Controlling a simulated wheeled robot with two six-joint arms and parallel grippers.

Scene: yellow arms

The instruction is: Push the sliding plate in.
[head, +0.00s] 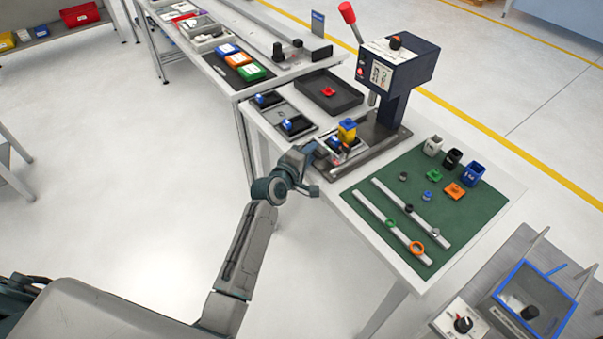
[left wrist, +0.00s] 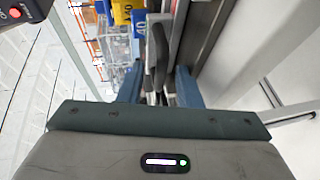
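The press (head: 400,68) is dark blue with a red-knobbed lever and stands on a dark base plate (head: 378,150). My left gripper (head: 310,165) is at the plate's near end. In the left wrist view its two blue fingers (left wrist: 158,88) stand apart, with a dark grey handle-like bar (left wrist: 158,48) between them. I see no clear grip on it. My right gripper is not in view.
A green mat (head: 440,200) with rails, rings and small cups lies right of the press. A black tray (head: 328,92) and small dark trays (head: 285,124) lie behind and left.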

